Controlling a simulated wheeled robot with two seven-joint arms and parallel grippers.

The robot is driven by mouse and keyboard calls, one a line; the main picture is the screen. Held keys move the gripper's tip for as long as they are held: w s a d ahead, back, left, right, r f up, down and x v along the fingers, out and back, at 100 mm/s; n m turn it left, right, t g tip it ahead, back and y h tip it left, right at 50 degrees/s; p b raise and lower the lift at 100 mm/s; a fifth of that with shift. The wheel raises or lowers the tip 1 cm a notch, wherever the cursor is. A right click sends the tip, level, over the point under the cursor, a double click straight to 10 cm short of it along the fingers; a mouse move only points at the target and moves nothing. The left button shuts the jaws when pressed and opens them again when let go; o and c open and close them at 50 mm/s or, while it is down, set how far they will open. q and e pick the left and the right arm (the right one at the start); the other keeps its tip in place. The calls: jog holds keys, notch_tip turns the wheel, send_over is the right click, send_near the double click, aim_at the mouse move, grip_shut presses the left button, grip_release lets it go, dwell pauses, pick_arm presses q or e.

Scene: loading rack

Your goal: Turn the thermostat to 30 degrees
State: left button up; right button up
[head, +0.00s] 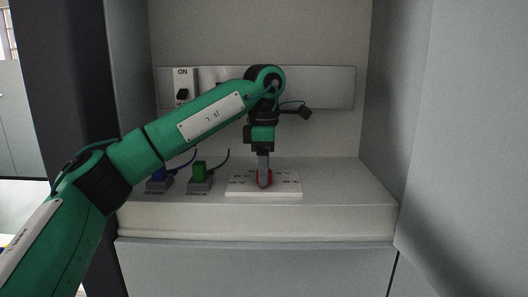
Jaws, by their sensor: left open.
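The thermostat is a flat white plate (290,189) with small dark markings, lying on the white shelf inside the rack. A red knob (270,179) sits at its middle. My left gripper (264,184) points straight down over the knob with its fingers at it, and it hides much of the knob. The gripper is open; I cannot tell whether the fingers touch the knob. The markings are too small to read, and the knob's setting is hidden. My right gripper is not in view.
A switch (183,88) marked ON is on the grey back panel (330,88). A blue plug (158,175) and a green plug (199,170) with cables stand in grey sockets left of the plate. Side walls enclose the shelf (345,190), whose right part is clear.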

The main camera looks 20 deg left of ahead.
pick_arm(q)
notch_tip(320, 180, up, 14)
jog(key=shift+f+b, duration=0.15)
jog(key=shift+b, duration=0.15)
jog(key=shift+f, duration=0.1)
dwell(0.5)
